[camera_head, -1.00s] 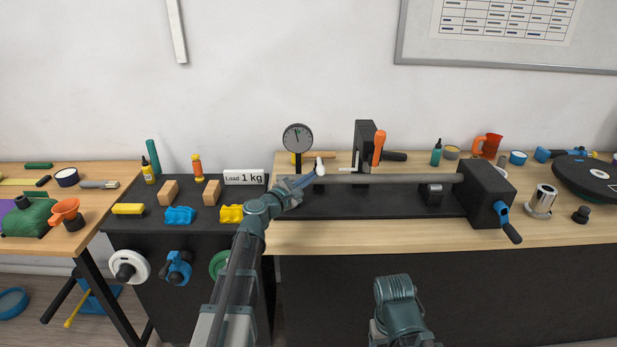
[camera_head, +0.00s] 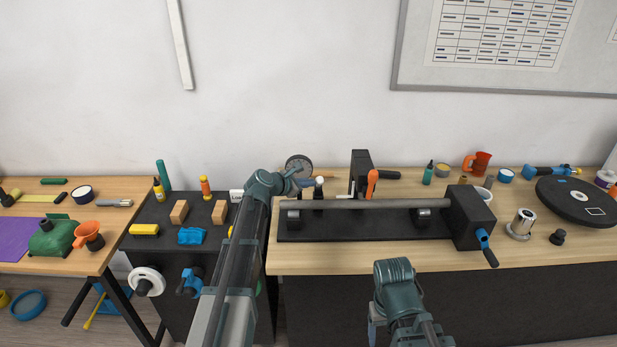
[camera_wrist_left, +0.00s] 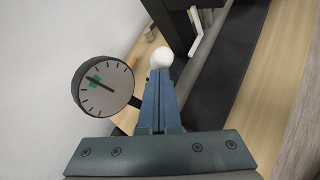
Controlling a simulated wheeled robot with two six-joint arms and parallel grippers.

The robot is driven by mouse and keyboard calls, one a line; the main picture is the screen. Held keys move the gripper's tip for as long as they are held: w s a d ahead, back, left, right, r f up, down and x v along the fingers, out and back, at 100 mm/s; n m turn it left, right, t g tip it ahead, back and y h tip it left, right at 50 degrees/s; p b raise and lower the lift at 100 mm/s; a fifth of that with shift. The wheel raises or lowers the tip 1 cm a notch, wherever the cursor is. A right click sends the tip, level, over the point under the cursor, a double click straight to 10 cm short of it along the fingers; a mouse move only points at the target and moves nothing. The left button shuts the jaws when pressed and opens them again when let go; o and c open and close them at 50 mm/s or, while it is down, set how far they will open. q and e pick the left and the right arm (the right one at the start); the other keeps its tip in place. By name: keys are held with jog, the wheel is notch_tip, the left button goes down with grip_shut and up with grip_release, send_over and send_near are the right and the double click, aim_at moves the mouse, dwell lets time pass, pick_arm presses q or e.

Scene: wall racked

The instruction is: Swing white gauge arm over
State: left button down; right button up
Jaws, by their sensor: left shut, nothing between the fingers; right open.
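The white ball knob (camera_head: 319,181) stands on a short dark post at the left end of the long grey bar, just right of the round dial gauge (camera_head: 299,165). My left gripper (camera_head: 309,182) is shut and empty, its blue fingertips right by the knob. In the left wrist view the knob (camera_wrist_left: 161,57) sits directly beyond the shut fingertips (camera_wrist_left: 160,76); I cannot tell whether they touch. The dial (camera_wrist_left: 103,86) is left of the fingers there. My left wrist hides the dial's lower part in the head view.
The grey bar (camera_head: 370,204) lies over a black base (camera_head: 360,230) on the wooden bench. A black upright block (camera_head: 361,172) and an orange handle (camera_head: 372,178) stand behind it. A black box (camera_head: 467,215) with a blue-black crank is at its right end. The bench front is clear.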

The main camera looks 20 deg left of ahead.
pick_arm(q)
jog(key=w+r+g+p, duration=0.1)
jog(key=w+r+p, duration=0.1)
jog(key=p, duration=0.1)
jog(key=w+a+r+n+g+p, duration=0.1)
jog(key=w+r+g+p, duration=0.1)
jog(key=p, duration=0.1)
jog(key=shift+w+a+n+g+p, duration=0.1)
jog(key=shift+w+n+g+p, duration=0.05)
jog(key=shift+n+g+p, duration=0.2)
jog(key=shift+w+a+r+n+g+h+p, duration=0.15)
jog(key=shift+w+n+g+p, duration=0.1)
jog(key=shift+w+g+p, duration=0.35)
jog(key=shift+w+a+r+n+g+h+p, duration=0.1)
jog(key=shift+w+a+n+g+h+p, duration=0.1)
jog(key=shift+w+g+p, duration=0.35)
jog(key=shift+r, duration=0.15)
jog(key=shift+r+p, duration=0.7)
jog(key=shift+p, duration=0.25)
